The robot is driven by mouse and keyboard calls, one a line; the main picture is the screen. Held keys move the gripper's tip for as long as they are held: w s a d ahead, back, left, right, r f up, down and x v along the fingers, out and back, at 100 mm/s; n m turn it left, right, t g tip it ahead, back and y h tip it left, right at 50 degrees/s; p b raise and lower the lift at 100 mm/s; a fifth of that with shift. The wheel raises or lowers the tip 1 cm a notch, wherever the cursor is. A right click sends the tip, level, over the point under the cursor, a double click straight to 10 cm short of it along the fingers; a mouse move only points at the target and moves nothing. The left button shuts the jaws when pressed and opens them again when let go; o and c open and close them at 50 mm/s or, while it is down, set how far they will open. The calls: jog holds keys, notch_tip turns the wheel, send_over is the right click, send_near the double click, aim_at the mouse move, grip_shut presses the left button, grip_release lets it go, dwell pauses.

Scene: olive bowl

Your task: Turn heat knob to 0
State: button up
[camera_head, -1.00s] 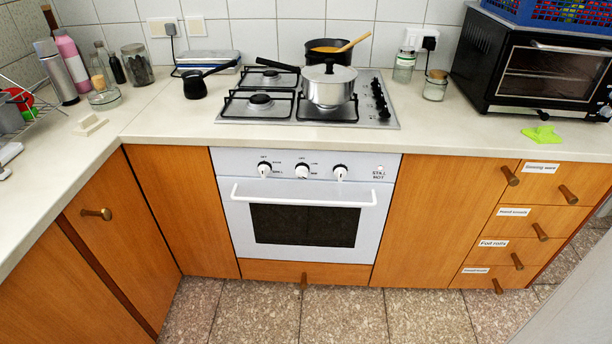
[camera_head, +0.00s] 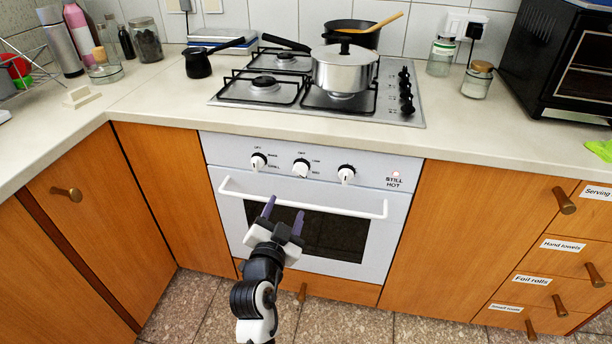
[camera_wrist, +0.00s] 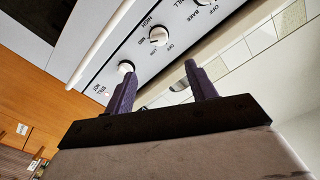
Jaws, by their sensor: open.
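Three white knobs sit in a row on the oven's white panel. The middle knob (camera_head: 301,168) has words around it, read in the wrist view as OFF, LOW, MID and HIGH; this knob (camera_wrist: 158,36) looks like the heat knob. Its exact setting is too small to tell. The left knob (camera_head: 259,161) has BAKE and GRILL labels. The right knob (camera_head: 346,174) also shows in the wrist view (camera_wrist: 125,67). My gripper (camera_head: 284,206) is open and empty, in front of the oven door and below the knobs, touching none. Its two purple fingers (camera_wrist: 160,68) point toward the panel.
The oven door handle (camera_head: 305,202) runs across below the knobs, close to my fingers. A lidded pot (camera_head: 345,69) stands on the hob (camera_head: 412,119) above. Wooden drawers (camera_head: 548,255) are at the right.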

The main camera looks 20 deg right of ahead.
aim_at(300, 173)
jog(key=p+x, duration=0.3)
jog(key=x, duration=1)
jog(key=shift+w+d, duration=0.25)
jog(key=c, duration=1)
jog(key=shift+o, duration=0.2)
